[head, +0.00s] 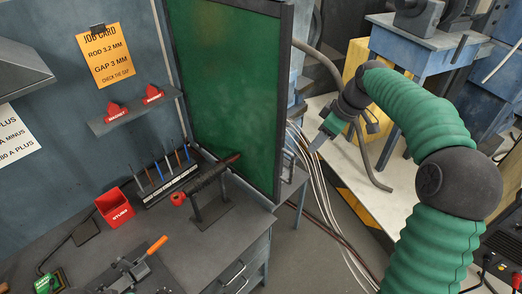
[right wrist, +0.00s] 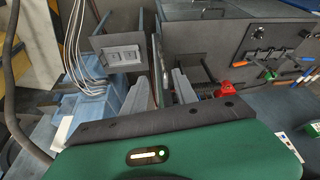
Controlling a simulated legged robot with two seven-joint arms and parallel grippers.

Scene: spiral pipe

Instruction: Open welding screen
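The welding screen (head: 228,85) is a green panel in a dark frame, standing upright at the right end of the workbench in the head view. My right gripper (head: 318,143) is just right of the screen's right frame post, with its fingers pointing toward it. In the right wrist view, the two grey fingers of my right gripper (right wrist: 162,95) are spread apart. The screen (right wrist: 160,68) shows there nearly edge-on as a thin dark upright between or just beyond the fingers; contact cannot be told. My left gripper is not in view.
The workbench (head: 165,240) holds a red stubs box (head: 114,207), a rod rack (head: 168,178) and a torch on a stand (head: 208,195). Pale cables (head: 318,180) hang right of the screen. A blue machine stand (head: 415,50) is behind my right arm.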

